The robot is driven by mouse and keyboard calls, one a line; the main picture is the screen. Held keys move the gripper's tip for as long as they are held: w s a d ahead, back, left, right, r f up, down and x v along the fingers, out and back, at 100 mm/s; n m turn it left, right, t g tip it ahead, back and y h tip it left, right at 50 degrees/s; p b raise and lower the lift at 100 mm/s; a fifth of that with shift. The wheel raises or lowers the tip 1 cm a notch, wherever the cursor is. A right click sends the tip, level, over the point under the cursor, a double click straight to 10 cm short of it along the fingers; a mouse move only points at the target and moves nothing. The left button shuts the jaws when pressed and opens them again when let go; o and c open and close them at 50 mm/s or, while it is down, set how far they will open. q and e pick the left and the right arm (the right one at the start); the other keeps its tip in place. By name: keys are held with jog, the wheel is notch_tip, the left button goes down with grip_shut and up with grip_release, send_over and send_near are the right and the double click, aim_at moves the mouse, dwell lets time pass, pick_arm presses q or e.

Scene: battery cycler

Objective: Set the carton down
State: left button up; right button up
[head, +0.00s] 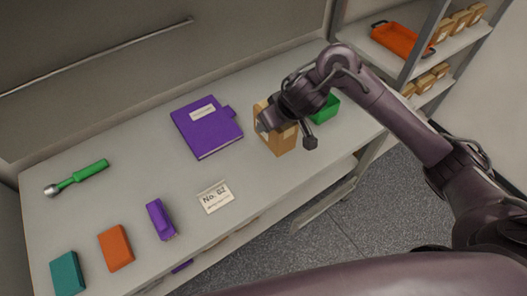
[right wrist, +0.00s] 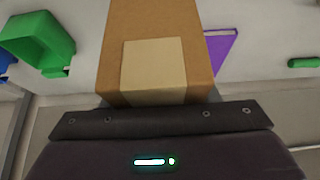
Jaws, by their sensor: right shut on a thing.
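The carton (head: 279,138) is a brown box with a paler label, at the right part of the bench in the head view. My right gripper (head: 274,119) is shut on it from above and hides part of its top. In the right wrist view the carton (right wrist: 155,20) stands out beyond the dark gripper (right wrist: 157,106). I cannot tell whether its base touches the bench top (head: 130,160). My left gripper is in neither view.
A green bin (head: 326,108) stands close right of the carton. A purple binder (head: 205,128) lies to its left. A label card (head: 215,196), purple block (head: 160,219), orange block (head: 116,248), teal block (head: 67,273) and green-handled tool (head: 85,174) lie further left. A shelf with an orange tray (head: 401,40) stands right.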

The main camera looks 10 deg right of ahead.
aim_at(288, 144)
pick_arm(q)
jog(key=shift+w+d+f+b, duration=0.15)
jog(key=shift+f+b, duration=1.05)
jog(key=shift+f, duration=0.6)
pick_arm(e)
jog(key=shift+w+f, duration=0.1)
jog(key=shift+f, duration=6.7)
jog(key=shift+f, duration=0.1)
jog(key=o, duration=1.1)
jog(key=shift+r, duration=0.3)
jog(key=p+v, duration=0.2)
jog(key=v, duration=0.9)
jog(key=shift+s+d+r+p, duration=0.15)
jog(key=shift+s+r+p, duration=0.05)
jog(key=shift+s+p, duration=0.15)
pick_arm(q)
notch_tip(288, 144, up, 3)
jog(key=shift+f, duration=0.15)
